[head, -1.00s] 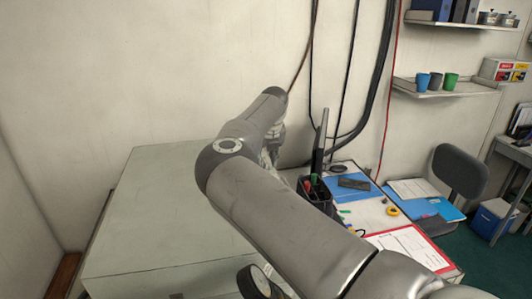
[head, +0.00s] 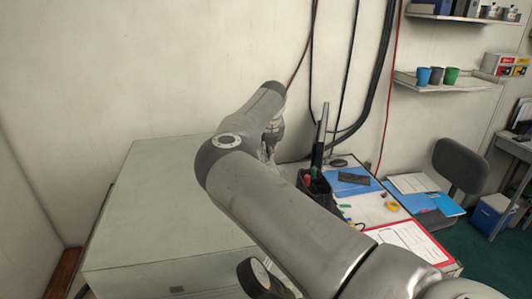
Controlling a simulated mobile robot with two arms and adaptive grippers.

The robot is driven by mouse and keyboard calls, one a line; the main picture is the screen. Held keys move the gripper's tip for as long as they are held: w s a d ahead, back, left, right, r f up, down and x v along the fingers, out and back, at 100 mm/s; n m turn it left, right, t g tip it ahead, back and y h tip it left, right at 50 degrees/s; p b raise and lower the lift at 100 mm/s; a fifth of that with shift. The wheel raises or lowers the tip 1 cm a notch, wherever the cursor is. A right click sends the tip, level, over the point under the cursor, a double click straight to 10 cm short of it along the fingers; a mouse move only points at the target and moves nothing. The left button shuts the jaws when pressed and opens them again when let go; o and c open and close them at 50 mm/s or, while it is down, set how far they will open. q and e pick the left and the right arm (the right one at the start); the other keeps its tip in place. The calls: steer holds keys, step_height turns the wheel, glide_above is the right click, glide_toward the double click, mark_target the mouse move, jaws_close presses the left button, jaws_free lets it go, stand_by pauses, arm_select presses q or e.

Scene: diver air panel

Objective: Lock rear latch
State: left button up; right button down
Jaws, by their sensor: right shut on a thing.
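The diver air panel is a large pale grey-green box (head: 150,215) on the left, with its top closed. My right arm reaches across its right part to the back. My right gripper (head: 268,155) is at the box's rear right edge, partly hidden behind my forearm, with its fingers pointing down. It is shut on what appears to be the rear latch. The latch itself is hidden, so I cannot tell its position. My left gripper is not in view.
A round gauge (head: 260,274) stands at the box's front, below my arm. To the right, a desk holds a pen holder (head: 316,187), a blue folder (head: 350,181), a tape roll (head: 393,205) and a red clipboard (head: 408,245). Dark cables (head: 376,80) hang on the wall behind.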

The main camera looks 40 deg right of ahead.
steer(key=m+b, duration=0.1)
steer(key=m+h+b, duration=0.1)
steer(key=shift+w+a+f+m+g, duration=0.1)
steer(key=shift+w+f+m+g, duration=0.05)
steer(key=shift+m+g, duration=0.15)
steer(key=shift+m+h+b, duration=0.3)
steer(key=shift+m+b, duration=0.25)
steer(key=shift+m, duration=0.35)
steer(key=shift+w+r+m+g, duration=0.1)
steer(key=shift+r+m+g, duration=0.1)
steer(key=shift+m+g, duration=0.5)
steer(key=shift+r+m+h+p, duration=0.1)
steer(key=shift+m+h+p, duration=0.3)
steer(key=shift+m, duration=0.7)
steer(key=shift+w+r+m+g+p, duration=0.1)
steer(key=shift+m+g+p, duration=0.4)
steer(key=shift+m+p, duration=0.35)
steer(key=shift+w+m+g+p, duration=0.1)
steer(key=shift+m+g+p, duration=0.5)
steer(key=shift+m+p, duration=0.9)
steer(key=shift+m, duration=0.25)
steer(key=shift+a, duration=0.1)
steer(key=c, duration=1.6)
jaws_free()
steer(key=shift+f, duration=0.2)
